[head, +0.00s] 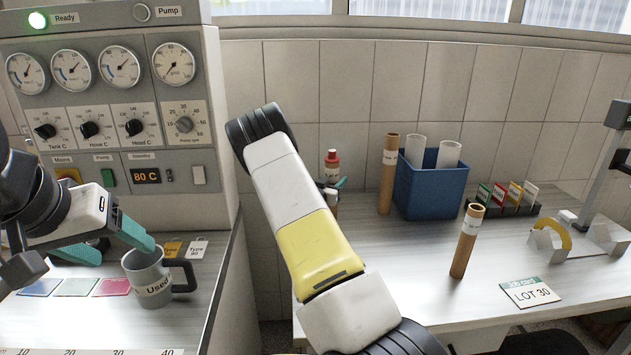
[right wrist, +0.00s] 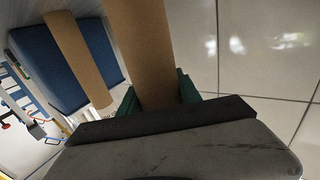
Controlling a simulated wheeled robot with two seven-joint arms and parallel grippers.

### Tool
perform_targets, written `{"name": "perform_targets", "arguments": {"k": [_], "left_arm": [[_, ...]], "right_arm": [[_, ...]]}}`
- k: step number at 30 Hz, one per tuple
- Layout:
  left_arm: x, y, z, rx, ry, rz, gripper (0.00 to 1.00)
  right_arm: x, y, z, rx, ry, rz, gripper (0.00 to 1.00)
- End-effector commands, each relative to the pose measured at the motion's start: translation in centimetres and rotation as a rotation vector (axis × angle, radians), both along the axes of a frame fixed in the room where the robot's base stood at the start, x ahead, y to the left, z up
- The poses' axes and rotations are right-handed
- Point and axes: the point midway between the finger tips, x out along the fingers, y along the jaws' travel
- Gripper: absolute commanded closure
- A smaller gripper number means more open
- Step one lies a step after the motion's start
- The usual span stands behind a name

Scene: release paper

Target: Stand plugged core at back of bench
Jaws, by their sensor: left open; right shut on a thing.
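The plugged core (head: 331,160) is a brown tube with a red plug and a pale label, roughly upright beyond my right arm in the head view. My right gripper (head: 336,186) is shut around it, partly hidden by my arm. In the right wrist view the held tube (right wrist: 140,50) runs up between the teal fingers; whether its foot touches the bench is hidden. The bench (head: 400,285) is grey. My left gripper (head: 105,245) is open and empty, with one finger by the rim of a grey mug (head: 147,280).
One open brown core (head: 388,175) stands at the back beside a blue bin (head: 432,190) holding white tubes. Another core (head: 467,242) stands farther forward, near a LOT 30 card (head: 531,293). A rack of coloured cards (head: 505,200) stands right of the bin.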

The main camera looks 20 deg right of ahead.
Motion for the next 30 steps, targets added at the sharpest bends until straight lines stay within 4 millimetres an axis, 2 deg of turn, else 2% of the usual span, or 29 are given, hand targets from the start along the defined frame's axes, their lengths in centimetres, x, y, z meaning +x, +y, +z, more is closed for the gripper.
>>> {"name": "perform_targets", "arguments": {"k": [7,8,11,23,30], "left_arm": [[0.0,0.0,0.0,0.000,0.000,0.000,0.34],[0.0,0.0,0.0,0.000,0.000,0.000,0.34],[0.0,0.0,0.0,0.000,0.000,0.000,0.34],[0.0,0.0,0.0,0.000,0.000,0.000,0.34],[0.0,0.0,0.0,0.000,0.000,0.000,0.34]], "right_arm": [[0.0,0.0,-0.2,0.000,0.000,0.000,1.00],[0.0,0.0,-0.3,0.001,0.001,0.000,0.58],[0.0,0.0,-0.3,0.001,0.001,0.000,0.38],[-0.1,0.2,0.1,0.001,0.000,0.001,0.38],[-2.9,3.4,0.0,0.002,0.002,0.003,0.38]]}}
